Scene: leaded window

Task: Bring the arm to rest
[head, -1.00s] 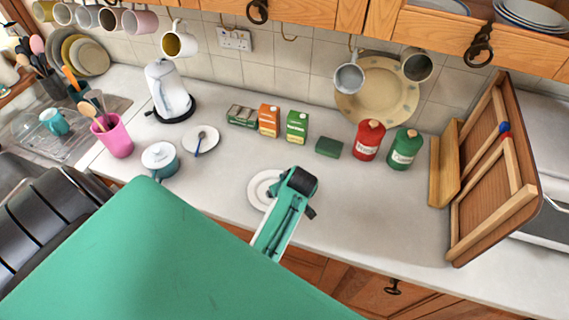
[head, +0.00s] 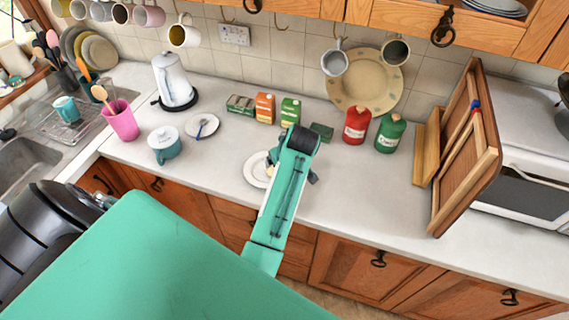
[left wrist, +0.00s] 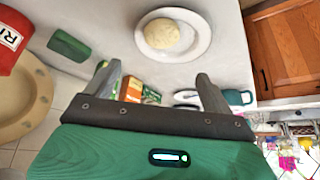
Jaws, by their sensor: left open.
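My left arm comes in from the lower left in the head view, with its green forearm reaching over the worktop. My left gripper (head: 301,142) is at its end, above and beside a white plate (head: 254,170); its fingers are mostly hidden there. In the left wrist view my left gripper (left wrist: 157,82) shows two grey fingers spread wide, with nothing held between them. A round pale yellow item (left wrist: 162,34) lies on the plate, apart from the fingers. My right gripper is not in view.
Red (head: 356,125) and green (head: 390,133) canisters and small cartons (head: 265,107) stand behind the gripper. A wooden board (head: 468,150) leans at right. The worktop's front right is clear.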

